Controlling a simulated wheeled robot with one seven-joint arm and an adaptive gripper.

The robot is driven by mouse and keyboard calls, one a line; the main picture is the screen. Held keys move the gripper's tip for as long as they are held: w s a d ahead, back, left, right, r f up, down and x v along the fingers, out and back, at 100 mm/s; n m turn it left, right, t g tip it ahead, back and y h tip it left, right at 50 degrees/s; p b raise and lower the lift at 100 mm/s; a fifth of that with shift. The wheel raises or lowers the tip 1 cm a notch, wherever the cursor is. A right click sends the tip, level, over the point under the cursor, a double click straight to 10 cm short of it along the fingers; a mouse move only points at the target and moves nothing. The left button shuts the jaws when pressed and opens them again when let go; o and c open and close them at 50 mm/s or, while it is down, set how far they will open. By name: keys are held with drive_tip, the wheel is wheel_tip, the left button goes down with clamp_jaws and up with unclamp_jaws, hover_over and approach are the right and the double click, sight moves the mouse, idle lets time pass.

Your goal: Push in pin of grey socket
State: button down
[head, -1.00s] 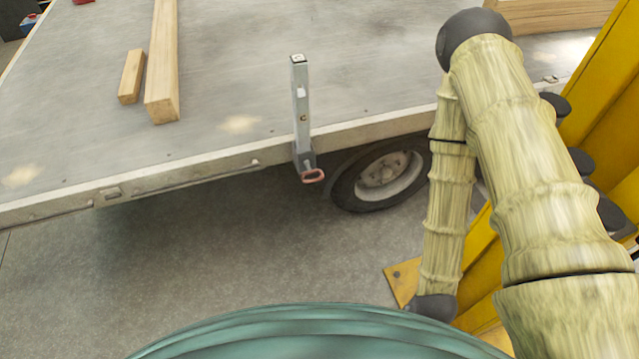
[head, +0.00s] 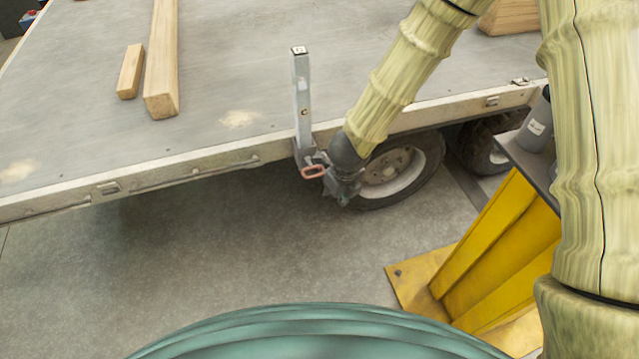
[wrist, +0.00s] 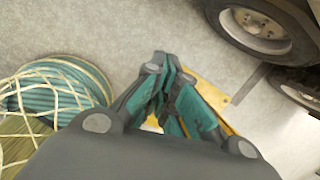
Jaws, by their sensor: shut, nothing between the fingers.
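The grey socket (head: 304,155) sits on the trailer's side edge and holds an upright grey post (head: 301,85). A pin with a reddish loop handle (head: 313,171) shows at the socket's lower front. My gripper (head: 344,198) is just right of the handle and slightly lower, in front of the wheel. I cannot tell from the head view whether it touches the handle. In the wrist view my gripper's fingers (wrist: 162,62) are closed together with nothing between them. The socket and pin do not show in the wrist view.
The trailer bed (head: 230,70) carries wooden beams (head: 162,60). A wheel (head: 395,172) is close behind my gripper. A yellow stand (head: 490,250) with a dark top is at the right. The concrete floor left of the socket, below the trailer edge, is clear.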

sight(311, 167)
drive_tip(key=w+a+r+m, duration=0.2)
drive_tip(key=a+r+m, duration=0.1)
drive_tip(key=shift+w+a+r+y, duration=0.15)
drive_tip(key=shift+r+y, duration=0.1)
drive_tip(key=shift+y, duration=0.15)
drive_tip(key=w+a+f+p, duration=0.1)
drive_tip(key=w+a+f, duration=0.1)
drive_tip(key=w+f, duration=0.4)
drive_tip(key=shift+s+x, duration=0.3)
drive_tip(key=shift+x, duration=1.15)
drive_tip(key=shift+w+d, duration=0.1)
